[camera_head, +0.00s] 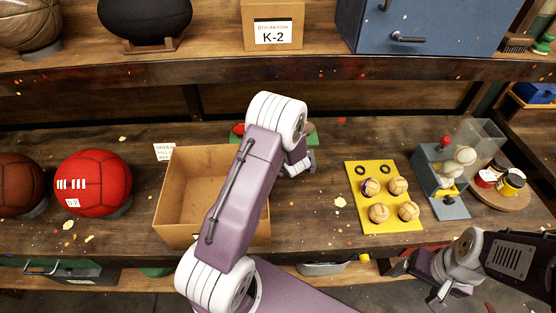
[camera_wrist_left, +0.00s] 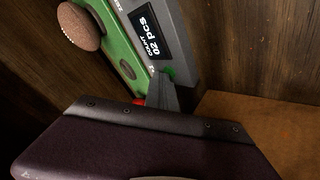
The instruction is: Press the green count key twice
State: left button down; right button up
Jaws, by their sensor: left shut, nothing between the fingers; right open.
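In the left wrist view, a grey counting device with a dark display (camera_wrist_left: 152,37) reads "COUNT 02 pcs". The green count key (camera_wrist_left: 169,72) shows just past the tips of my left gripper (camera_wrist_left: 166,84), which is shut and empty. The tips overlap the key's lower edge in this view; I cannot tell whether they touch it. A bit of red (camera_wrist_left: 138,101) shows beside the fingers. In the head view my left arm covers most of the device, and its fingertips are hidden. My right gripper (camera_head: 438,292) is open and empty at the lower right, in front of the bench.
An open cardboard box (camera_head: 178,231) stands by my left arm. A red ball (camera_head: 92,183) is further left. A yellow tray (camera_head: 353,173) with several small balls, a grey-blue stand (camera_head: 425,160) and jars (camera_head: 511,183) are to the right. A shelf (camera_head: 120,72) runs above.

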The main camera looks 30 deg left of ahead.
pick_arm(q)
jog(key=shift+r+p, duration=0.7)
jog(key=shift+r, duration=0.1)
jog(key=shift+r, duration=0.1)
notch_tip(320, 180, up, 5)
jog(key=p, duration=0.4)
jog(key=shift+p, duration=0.3)
